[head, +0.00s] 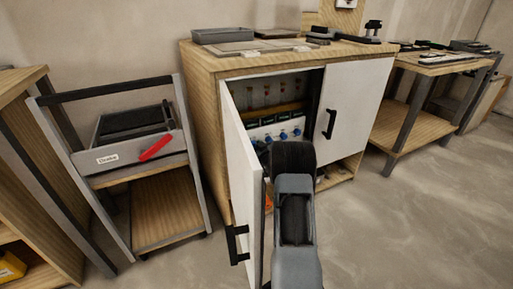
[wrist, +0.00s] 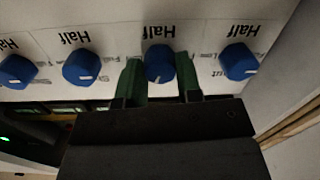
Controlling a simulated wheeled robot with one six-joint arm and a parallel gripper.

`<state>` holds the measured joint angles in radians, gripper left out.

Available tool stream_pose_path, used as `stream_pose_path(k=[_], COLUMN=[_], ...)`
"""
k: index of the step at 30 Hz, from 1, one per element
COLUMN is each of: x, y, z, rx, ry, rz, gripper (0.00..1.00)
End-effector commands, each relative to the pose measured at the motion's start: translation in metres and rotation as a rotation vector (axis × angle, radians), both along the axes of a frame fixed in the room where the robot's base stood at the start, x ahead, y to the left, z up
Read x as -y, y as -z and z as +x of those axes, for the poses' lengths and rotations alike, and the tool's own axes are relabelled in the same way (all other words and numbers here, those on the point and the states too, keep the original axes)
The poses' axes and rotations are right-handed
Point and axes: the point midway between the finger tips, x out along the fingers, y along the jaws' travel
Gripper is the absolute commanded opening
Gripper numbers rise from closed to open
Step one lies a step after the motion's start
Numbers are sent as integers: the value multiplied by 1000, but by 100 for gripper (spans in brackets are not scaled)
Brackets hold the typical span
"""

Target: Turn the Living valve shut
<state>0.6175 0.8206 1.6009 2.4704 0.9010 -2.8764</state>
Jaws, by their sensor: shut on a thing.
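A row of blue valve knobs sits on a white panel (head: 275,131) inside the open cabinet. In the wrist view the panel appears upside down, with "Half" printed by each knob. My gripper (wrist: 160,78) has its green fingers on both sides of the third blue knob from the left (wrist: 159,66) and is shut on it. That knob's white mark points down in the picture. The other knobs (wrist: 82,68) stand free on either side. I cannot read a "Living" label. In the head view my arm hides the gripper.
The cabinet's left door (head: 243,175) stands open beside my arm; the right door (head: 348,110) is shut. A workbench (head: 425,100) stands right. Floor is clear at front right.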

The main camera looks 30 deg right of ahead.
Motion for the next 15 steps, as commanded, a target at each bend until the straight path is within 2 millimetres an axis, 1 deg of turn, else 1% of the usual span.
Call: stream_pose_path(k=[15], x=[0], y=[1], z=[0], rx=[-6], ry=[0], rz=[-31], gripper=[9])
